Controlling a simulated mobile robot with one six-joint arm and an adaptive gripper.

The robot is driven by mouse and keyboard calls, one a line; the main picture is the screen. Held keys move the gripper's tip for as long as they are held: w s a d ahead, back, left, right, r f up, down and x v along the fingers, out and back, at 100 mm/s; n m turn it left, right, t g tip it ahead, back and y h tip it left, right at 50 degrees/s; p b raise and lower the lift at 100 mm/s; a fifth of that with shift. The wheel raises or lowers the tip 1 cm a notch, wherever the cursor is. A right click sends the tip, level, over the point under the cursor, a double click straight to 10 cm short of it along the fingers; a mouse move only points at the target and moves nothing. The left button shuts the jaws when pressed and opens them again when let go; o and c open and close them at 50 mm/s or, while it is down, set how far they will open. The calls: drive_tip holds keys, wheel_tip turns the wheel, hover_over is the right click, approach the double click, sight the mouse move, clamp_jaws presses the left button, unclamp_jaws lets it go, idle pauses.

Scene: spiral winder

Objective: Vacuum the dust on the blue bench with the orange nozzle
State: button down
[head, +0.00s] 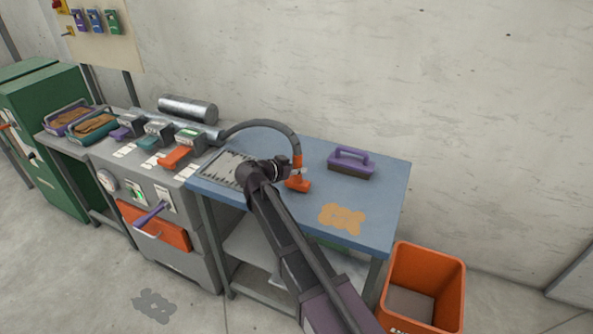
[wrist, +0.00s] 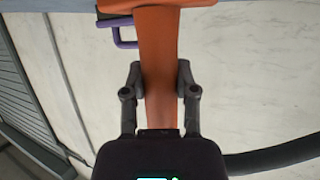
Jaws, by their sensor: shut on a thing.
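The orange nozzle (head: 298,182) is at the end of a dark curved hose (head: 284,126) above the blue bench (head: 385,193). My gripper (head: 288,168) is shut on the nozzle's upright part. In the wrist view the orange nozzle (wrist: 160,70) runs between the two fingers of my gripper (wrist: 160,85). A tan patch of dust (head: 342,218) lies on the bench near its front edge, right of and nearer than the nozzle. I cannot tell whether the nozzle's head touches the bench top.
A purple-handled brush (head: 351,162) stands on the bench behind the dust. A grey grated panel (head: 228,168) is at the bench's left. An orange bin (head: 428,285) stands on the floor at right. A grey machine (head: 150,205) adjoins the bench. A dark patch (head: 155,306) lies on the floor.

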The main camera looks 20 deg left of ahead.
drive_tip(key=shift+w, duration=0.75)
drive_tip(key=shift+w+a, duration=0.15)
drive_tip(key=shift+a, duration=2)
drive_tip(key=shift+w+a, duration=0.15)
drive_tip(key=shift+a, duration=1.95)
drive_tip(key=shift+d+r+p, duration=0.1)
drive_tip(key=shift+r+p, duration=2.3)
